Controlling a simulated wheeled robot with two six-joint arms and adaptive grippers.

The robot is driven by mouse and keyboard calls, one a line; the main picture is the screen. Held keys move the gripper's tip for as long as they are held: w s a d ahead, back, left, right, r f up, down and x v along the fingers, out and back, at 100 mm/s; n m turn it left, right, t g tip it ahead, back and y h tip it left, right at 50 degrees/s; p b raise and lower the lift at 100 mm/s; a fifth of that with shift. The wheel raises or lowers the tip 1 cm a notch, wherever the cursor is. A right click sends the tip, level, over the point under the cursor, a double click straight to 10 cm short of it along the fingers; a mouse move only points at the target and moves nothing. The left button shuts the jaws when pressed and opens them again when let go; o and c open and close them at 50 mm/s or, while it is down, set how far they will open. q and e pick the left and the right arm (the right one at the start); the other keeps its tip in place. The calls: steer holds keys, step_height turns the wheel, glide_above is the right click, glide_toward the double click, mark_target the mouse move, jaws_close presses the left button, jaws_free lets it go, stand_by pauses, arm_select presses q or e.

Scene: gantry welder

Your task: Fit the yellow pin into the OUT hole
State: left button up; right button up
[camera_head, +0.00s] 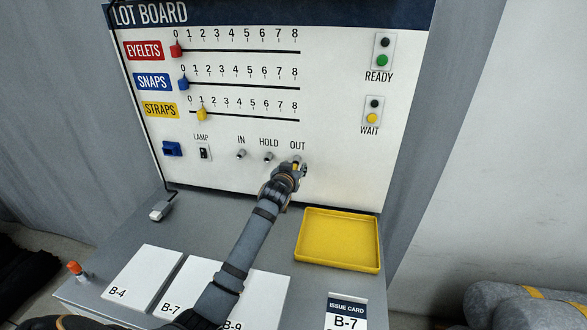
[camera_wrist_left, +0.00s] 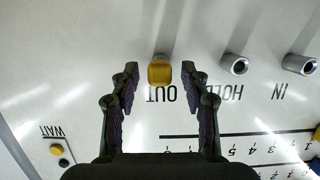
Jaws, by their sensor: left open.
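The yellow pin (camera_wrist_left: 159,72) stands at the OUT hole, its square end facing the left wrist camera. A bit of the grey OUT socket (camera_wrist_left: 160,56) shows behind it; how deep the pin sits is hidden. My left gripper (camera_wrist_left: 160,72) is open, with one finger on each side of the pin and a visible gap to both. In the head view my left gripper (camera_head: 299,169) is at the board just below the OUT label, with a bit of yellow between its fingers. My right gripper is not in view.
The HOLD socket (camera_head: 268,156) and IN socket (camera_head: 241,154) look empty, left of OUT. A yellow tray (camera_head: 340,262) lies empty on the desk. White cards (camera_head: 143,278) lie along the front. The lot board (camera_head: 330,130) carries three sliders above.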

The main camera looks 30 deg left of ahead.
arm_select(q)
steer(key=v, duration=1.2)
